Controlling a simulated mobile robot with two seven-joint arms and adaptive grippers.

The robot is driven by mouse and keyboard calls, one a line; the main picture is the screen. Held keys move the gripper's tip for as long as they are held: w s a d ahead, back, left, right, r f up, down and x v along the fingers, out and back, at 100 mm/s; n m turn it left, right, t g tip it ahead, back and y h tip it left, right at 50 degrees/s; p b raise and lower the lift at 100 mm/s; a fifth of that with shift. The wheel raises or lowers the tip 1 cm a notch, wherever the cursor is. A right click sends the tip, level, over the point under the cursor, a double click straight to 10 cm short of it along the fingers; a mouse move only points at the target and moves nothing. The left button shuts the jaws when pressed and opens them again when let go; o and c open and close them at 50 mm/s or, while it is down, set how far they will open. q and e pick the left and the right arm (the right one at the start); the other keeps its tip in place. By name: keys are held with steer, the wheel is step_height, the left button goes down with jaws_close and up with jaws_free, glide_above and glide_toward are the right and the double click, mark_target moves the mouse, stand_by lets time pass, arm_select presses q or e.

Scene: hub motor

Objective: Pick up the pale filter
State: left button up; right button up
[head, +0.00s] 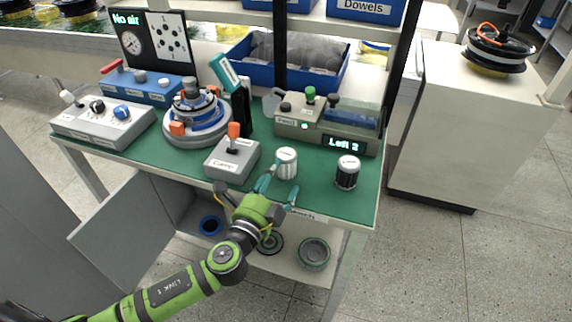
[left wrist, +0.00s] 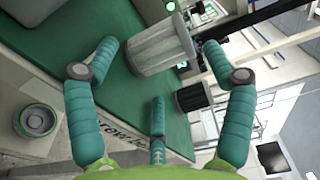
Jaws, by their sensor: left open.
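The pale filter (head: 286,163) is a whitish-grey ribbed cylinder standing upright on the green bench top near its front edge. My left gripper (head: 281,192) is at the front edge of the bench, just in front of the pale filter, with its teal fingers spread. In the left wrist view the pale filter (left wrist: 160,48) lies ahead, between the tips of the open fingers (left wrist: 155,55). I cannot tell whether any finger touches it. A dark filter (head: 347,172) with a white top stands to its right; it also shows in the left wrist view (left wrist: 192,97). My right gripper is not in view.
A grey clamp box (head: 232,160) with an orange-topped lever stands left of the pale filter. A tester with a lit display (head: 328,125) stands behind. A round blue-and-white fixture (head: 197,120) is further left. Below, a shelf holds a round grey part (head: 314,253).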

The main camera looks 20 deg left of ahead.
mark_target(282, 172)
arm_select(q)
steer(key=w, duration=0.4)
steer(key=shift+w+d+p, duration=0.3)
steer(key=shift+p, duration=0.1)
steer(key=shift+s, duration=0.1)
steer(key=shift+c, duration=0.4)
steer(key=shift+s+f, duration=0.1)
steer(key=c, duration=1.1)
steer(key=shift+c, duration=0.3)
